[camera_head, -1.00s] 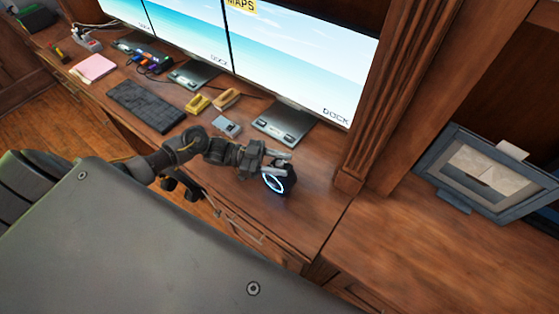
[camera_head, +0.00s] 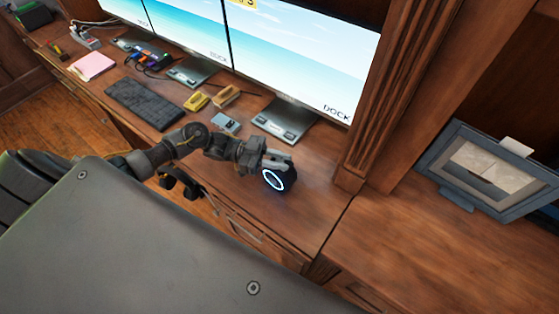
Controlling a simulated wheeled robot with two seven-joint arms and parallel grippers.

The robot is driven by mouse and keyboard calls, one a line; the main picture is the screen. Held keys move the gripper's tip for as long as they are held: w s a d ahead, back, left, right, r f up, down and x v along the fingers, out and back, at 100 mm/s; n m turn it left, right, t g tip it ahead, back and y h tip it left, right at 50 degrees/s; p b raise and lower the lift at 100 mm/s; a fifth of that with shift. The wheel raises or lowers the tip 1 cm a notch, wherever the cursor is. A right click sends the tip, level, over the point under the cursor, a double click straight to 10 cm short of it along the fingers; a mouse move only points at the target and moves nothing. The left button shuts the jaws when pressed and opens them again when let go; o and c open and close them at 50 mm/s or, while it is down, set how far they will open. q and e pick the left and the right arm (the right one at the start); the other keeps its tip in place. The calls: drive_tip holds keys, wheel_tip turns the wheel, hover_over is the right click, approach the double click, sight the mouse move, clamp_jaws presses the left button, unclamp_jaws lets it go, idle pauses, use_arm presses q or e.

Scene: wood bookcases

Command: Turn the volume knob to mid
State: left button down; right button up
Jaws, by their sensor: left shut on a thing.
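The volume knob (camera_head: 280,183) is a dark, round thing with a glowing pale-blue ring on its face. It stands on the wooden desk, near the right end, in front of the right monitor's stand. My left gripper (camera_head: 277,163) reaches in from the left and is shut on the knob from above and behind the ring. Its fingers partly cover the knob's upper edge. No clear position mark on the knob can be made out. My right gripper is not in view.
Monitors on flat stands (camera_head: 284,119) line the back of the desk. A black keyboard (camera_head: 147,104), a small grey device (camera_head: 225,123) and yellow items (camera_head: 197,101) lie to the left. A wooden pillar (camera_head: 388,95) and a grey frame (camera_head: 487,168) are to the right. Desk right of the knob is clear.

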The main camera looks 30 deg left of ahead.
use_arm(q)
drive_tip(key=c, duration=1.3)
unclamp_jaws()
drive_tip(key=shift+b+v, duration=2.05)
drive_tip(key=shift+v, duration=3.4)
